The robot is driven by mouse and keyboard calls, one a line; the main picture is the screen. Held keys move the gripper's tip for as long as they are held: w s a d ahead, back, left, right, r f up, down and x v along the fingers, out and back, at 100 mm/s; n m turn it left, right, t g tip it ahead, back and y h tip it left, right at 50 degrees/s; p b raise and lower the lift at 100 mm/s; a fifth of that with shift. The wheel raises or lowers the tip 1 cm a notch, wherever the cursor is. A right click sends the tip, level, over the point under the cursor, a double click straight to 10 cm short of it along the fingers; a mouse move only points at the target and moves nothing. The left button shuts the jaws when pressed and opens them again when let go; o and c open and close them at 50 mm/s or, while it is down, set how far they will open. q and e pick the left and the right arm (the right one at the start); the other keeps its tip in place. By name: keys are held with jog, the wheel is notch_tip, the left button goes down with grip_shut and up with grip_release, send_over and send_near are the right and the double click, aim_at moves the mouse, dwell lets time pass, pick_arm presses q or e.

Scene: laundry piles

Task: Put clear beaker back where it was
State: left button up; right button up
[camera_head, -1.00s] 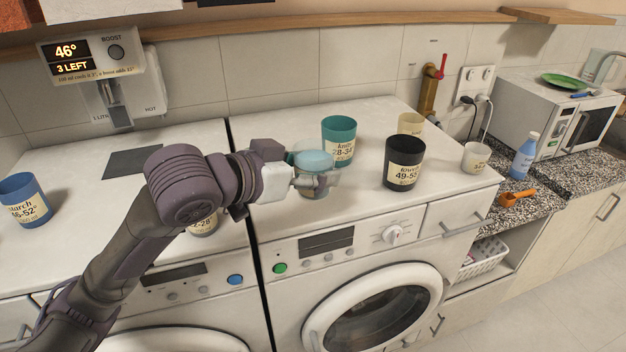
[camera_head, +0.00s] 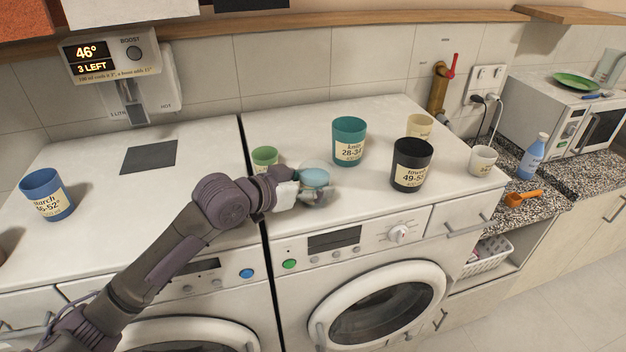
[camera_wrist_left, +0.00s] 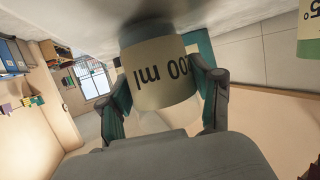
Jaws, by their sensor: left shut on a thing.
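The clear beaker (camera_head: 322,190), with pale blue showing in its upper part, is in my left gripper (camera_head: 308,190), over the front left part of the right-hand machine top. I cannot tell whether its base touches the surface. In the left wrist view, the two fingers close on either side of the beaker (camera_wrist_left: 160,75), whose cream label reads "00 ml" upside down. The temperature display (camera_head: 90,52) reads 46° and 3 LEFT. A dark square pad (camera_head: 148,157) lies bare on the left machine top. My right gripper is out of view.
A green cup (camera_head: 265,157) stands just behind my left gripper. A teal cup (camera_head: 349,140), a black cup (camera_head: 411,164), a cream cup (camera_head: 419,127) and a small white cup (camera_head: 482,161) stand to the right. A blue cup (camera_head: 45,194) stands far left.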

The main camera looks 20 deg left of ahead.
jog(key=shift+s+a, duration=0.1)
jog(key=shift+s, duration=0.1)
pick_arm(q)
jog(key=o, duration=0.7)
jog(key=shift+f, duration=0.15)
jog(key=o, duration=0.4)
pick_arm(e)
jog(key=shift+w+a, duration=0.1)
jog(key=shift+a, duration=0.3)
